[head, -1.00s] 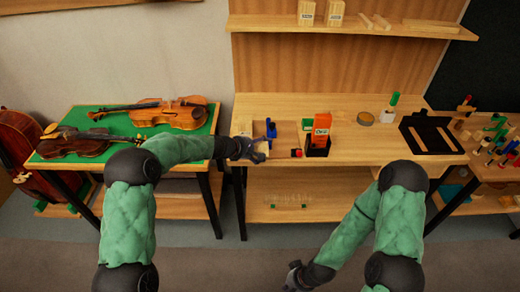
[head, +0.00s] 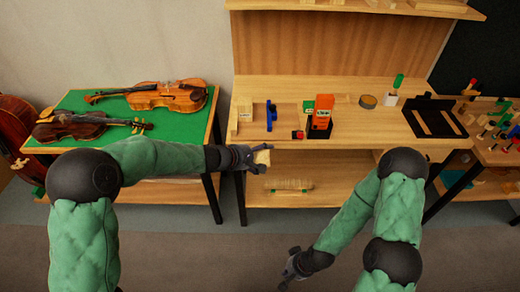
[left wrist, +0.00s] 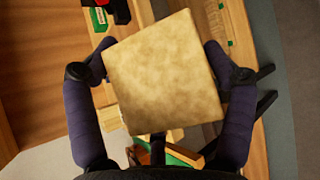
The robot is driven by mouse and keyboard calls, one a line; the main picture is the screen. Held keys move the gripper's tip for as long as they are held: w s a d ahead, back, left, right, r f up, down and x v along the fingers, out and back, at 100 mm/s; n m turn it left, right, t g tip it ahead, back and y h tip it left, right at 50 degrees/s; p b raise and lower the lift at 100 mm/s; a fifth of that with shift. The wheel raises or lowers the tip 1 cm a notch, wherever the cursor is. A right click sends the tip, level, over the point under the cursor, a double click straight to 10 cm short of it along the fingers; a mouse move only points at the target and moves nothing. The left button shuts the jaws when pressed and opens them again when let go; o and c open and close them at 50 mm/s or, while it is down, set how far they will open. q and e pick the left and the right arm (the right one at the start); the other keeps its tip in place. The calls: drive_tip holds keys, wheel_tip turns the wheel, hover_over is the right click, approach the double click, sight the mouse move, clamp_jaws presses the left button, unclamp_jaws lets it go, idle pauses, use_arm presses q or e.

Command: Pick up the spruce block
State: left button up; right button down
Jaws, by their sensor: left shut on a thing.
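My left gripper (head: 256,157) is shut on a pale wooden block, the spruce block (head: 262,157), just in front of the workbench's front left corner. In the left wrist view the spruce block (left wrist: 165,70) is large, square-faced and tilted between the two fingers (left wrist: 160,75). It hides much of what lies behind it. My right gripper (head: 292,268) is low over the floor in front of the bench, away from the block. It is too small and dark to tell whether it is open or shut.
The workbench (head: 350,145) carries a blue tool (head: 270,115), an orange box (head: 320,118) and a black case (head: 435,115). Two violins lie on the green-topped table (head: 75,103) at left. A lower shelf (head: 340,185) runs under the bench. The floor in front is clear.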

use_arm(q)
drive_tip(key=s+b, duration=0.1)
drive_tip(key=s, duration=0.6)
idle(0.4)
drive_tip(key=n+g+p, duration=0.1)
drive_tip(key=p, duration=0.9)
drive_tip(key=g+p, duration=0.2)
drive_tip(key=p, duration=0.9)
drive_tip(key=n+g+p, duration=0.1)
drive_tip(key=g+p, duration=0.1)
drive_tip(key=p, duration=0.8)
drive_tip(key=shift+r+n+y, duration=0.25)
drive_tip(key=shift+n+y, duration=0.05)
drive_tip(key=shift+y, duration=0.1)
drive_tip(key=shift+f+g+p, duration=0.25)
drive_tip(key=shift+g+p, duration=0.15)
drive_tip(key=shift+p, duration=0.4)
